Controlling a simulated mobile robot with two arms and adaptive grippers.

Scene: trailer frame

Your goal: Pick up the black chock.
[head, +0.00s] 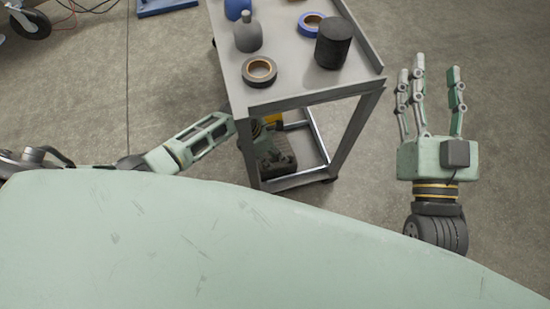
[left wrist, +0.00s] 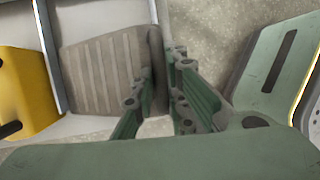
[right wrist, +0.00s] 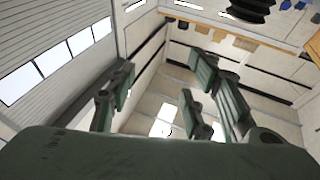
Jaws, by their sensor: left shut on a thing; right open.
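The black chock (head: 277,160) shows at the lower shelf of the cart, partly hidden by the cart's front leg. In the left wrist view the ribbed, grey-looking chock (left wrist: 105,65) lies left of the fingers, with its edge between them. My left gripper (left wrist: 160,70) is shut on that edge. In the head view my left arm comes in from the left to the cart leg, and its fingers are mostly hidden. My right gripper (head: 432,78) is open and empty, fingers pointing up the picture, right of the cart; its fingers also show in the right wrist view.
The grey cart (head: 285,88) carries a black cylinder (head: 333,43), a grey bottle (head: 248,33), a black tape roll (head: 259,71) and a blue tape roll (head: 311,22) on top. A yellow thing (left wrist: 25,90) sits beside the chock. Floor right of the cart is clear.

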